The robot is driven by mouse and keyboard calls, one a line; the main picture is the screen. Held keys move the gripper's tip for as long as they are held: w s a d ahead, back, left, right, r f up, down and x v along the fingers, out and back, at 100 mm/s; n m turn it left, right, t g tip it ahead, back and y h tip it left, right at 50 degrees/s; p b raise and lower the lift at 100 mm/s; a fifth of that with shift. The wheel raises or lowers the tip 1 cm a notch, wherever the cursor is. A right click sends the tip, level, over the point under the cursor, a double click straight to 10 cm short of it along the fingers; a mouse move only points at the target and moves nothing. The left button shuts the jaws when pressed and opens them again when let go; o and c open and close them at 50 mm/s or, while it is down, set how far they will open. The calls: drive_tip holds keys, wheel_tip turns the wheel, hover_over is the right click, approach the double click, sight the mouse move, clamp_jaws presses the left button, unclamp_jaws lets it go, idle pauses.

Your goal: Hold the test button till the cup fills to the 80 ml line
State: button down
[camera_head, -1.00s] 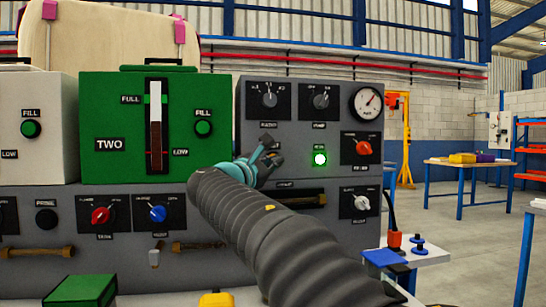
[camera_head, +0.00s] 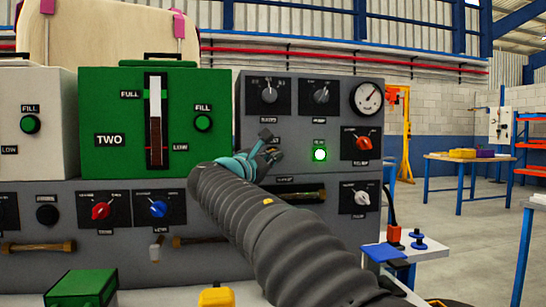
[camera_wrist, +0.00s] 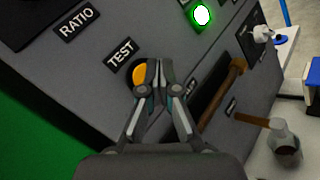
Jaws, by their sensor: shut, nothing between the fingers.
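The yellow test button (camera_wrist: 139,75) sits in a dark ring beside the TEST label (camera_wrist: 122,52) on the grey panel. My gripper (camera_wrist: 153,63) is shut and empty. In the wrist view its fingertips overlap the button's right side; I cannot tell whether they touch or press it. In the head view my gripper (camera_head: 271,147) is at the panel's front, and the button is hidden behind it. A small grey vessel (camera_wrist: 284,143), perhaps the cup, stands at lower right in the wrist view near a brass pipe. Its fill line and level cannot be read.
A lit green lamp (camera_head: 320,155) is right of my gripper. Dark RATIO-type selector knobs (camera_head: 269,94), a gauge (camera_head: 367,97) and a red knob (camera_head: 363,143) are close by. The green tank labelled TWO (camera_head: 110,120) stands to the left.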

drive_tip(key=shift+w, duration=0.15)
idle(0.5)
drive_tip(key=shift+w+a, duration=0.1)
drive_tip(key=shift+w, duration=0.2)
drive_tip(key=shift+w+a, duration=0.1)
drive_tip(key=shift+w, duration=0.3)
idle(1.4)
drive_tip(key=shift+s+d+b, duration=0.25)
drive_tip(key=shift+s+b, duration=0.3)
drive_tip(key=shift+s, duration=0.25)
drive_tip(key=shift+s, duration=0.1)
drive_tip(key=shift+s+d+b, duration=0.25)
drive_tip(key=shift+s+b, duration=0.2)
drive_tip(key=shift+s, duration=0.35)
drive_tip(key=shift+s+d+b, duration=0.2)
drive_tip(key=shift+s+b, duration=0.3)
drive_tip(key=shift+s, duration=0.25)
drive_tip(key=shift+s+d+b, duration=0.25)
drive_tip(key=shift+s+b, duration=0.2)
drive_tip(key=shift+s, duration=0.35)
